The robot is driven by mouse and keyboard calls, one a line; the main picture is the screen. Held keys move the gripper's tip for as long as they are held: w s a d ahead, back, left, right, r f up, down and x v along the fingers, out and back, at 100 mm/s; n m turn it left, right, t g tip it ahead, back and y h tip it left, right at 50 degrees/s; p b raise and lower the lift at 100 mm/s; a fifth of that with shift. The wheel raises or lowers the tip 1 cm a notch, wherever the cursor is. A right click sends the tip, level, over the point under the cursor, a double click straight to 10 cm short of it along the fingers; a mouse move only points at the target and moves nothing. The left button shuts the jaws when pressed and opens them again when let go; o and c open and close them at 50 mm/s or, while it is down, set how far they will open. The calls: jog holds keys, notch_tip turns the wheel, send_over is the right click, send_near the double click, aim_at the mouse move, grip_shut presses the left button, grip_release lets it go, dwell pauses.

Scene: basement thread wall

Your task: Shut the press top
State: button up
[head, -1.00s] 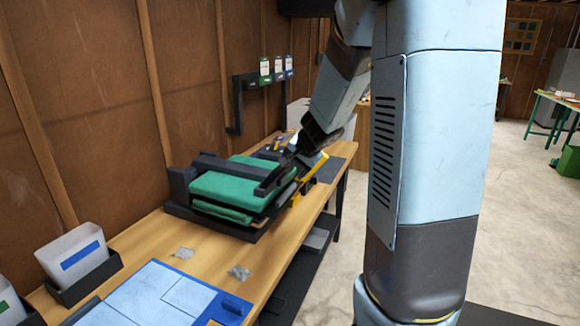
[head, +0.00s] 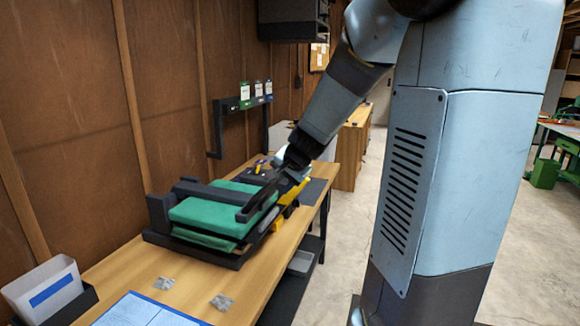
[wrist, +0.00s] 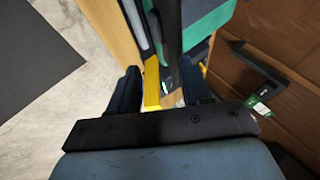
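The press (head: 215,215) sits on the wooden bench in the head view. Its green top (head: 225,206) lies low over a second green pad (head: 200,238), with a narrow dark gap at the near end. A dark bar (head: 260,200) runs along the top's right side. My gripper (head: 277,178) is at the far right end of the press. In the wrist view its two dark fingers (wrist: 160,88) stand apart, with a yellow part (wrist: 152,84) between them and the dark bar (wrist: 172,35) just beyond. I cannot tell whether a finger touches the press.
The bench (head: 135,262) runs along a brown panel wall. A grey bin with a blue label (head: 50,292) and a blue-and-white board (head: 140,312) are at the near end. A dark wall rack (head: 232,105) hangs behind the press. Concrete floor lies open at right.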

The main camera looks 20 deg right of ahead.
jog(key=v, duration=0.8)
jog(key=shift+r, duration=0.1)
dwell(0.3)
jog(key=s+a+n+g, duration=0.1)
jog(key=s+a+n, duration=0.2)
jog(key=s, duration=0.7)
jog(key=s+a+r+n+g+h, duration=0.1)
jog(key=s+a+n, duration=0.2)
jog(key=s+n, duration=0.4)
jog(key=s, duration=0.4)
jog(key=shift+a+r, duration=0.25)
jog(key=shift+a, duration=0.15)
jog(key=shift+s, duration=0.35)
jog(key=shift+c, duration=0.6)
jog(key=shift+w, duration=0.1)
